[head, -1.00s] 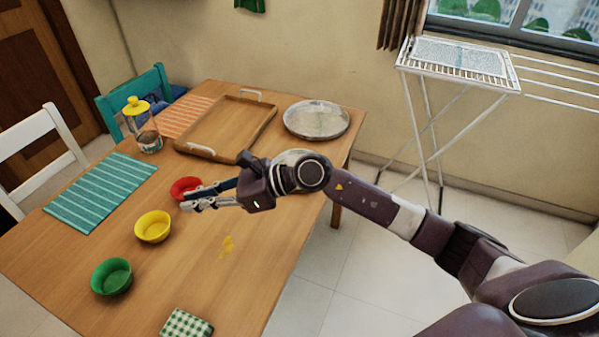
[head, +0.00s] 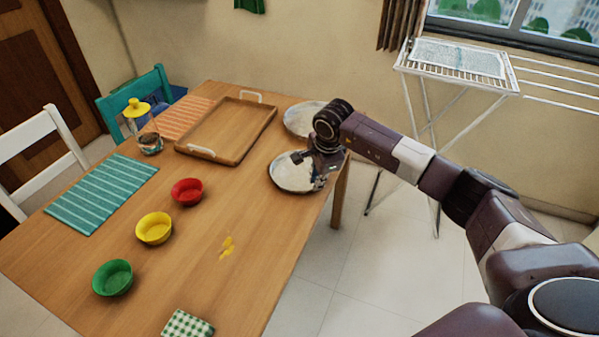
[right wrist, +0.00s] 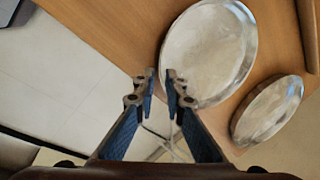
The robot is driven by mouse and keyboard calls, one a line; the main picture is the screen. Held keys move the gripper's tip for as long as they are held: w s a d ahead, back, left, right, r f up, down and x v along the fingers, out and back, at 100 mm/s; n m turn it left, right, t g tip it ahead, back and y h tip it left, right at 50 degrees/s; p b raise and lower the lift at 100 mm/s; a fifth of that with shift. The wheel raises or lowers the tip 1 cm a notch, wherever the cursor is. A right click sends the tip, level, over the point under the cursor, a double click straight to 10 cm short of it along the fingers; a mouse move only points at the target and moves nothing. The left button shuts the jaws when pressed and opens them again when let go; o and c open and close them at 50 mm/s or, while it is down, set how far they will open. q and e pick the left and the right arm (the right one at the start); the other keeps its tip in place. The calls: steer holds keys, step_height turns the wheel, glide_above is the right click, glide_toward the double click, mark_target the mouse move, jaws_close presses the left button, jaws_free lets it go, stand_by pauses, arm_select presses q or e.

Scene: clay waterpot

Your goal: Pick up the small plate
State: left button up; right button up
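Two round silvery plates lie near the table's right edge. My right gripper (head: 318,184) is at the nearer plate's right rim. In the right wrist view its fingertips (right wrist: 160,76) are apart with a narrow gap, and the rim lies in line with that gap. Contact cannot be told. My left gripper is out of view.
A wooden tray (head: 227,130) lies left of the plates. Red (head: 187,191), yellow (head: 154,229) and green (head: 112,278) bowls stand on the table (head: 200,260). A yellow-lidded jar (head: 149,143) is at the far left. A drying rack (head: 460,65) stands behind the table.

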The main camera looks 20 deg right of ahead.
mark_target(314, 194)
steer(key=shift+x, duration=1.7)
jaws_close()
steer(key=shift+w+r, duration=0.1)
steer(key=shift+r, duration=0.05)
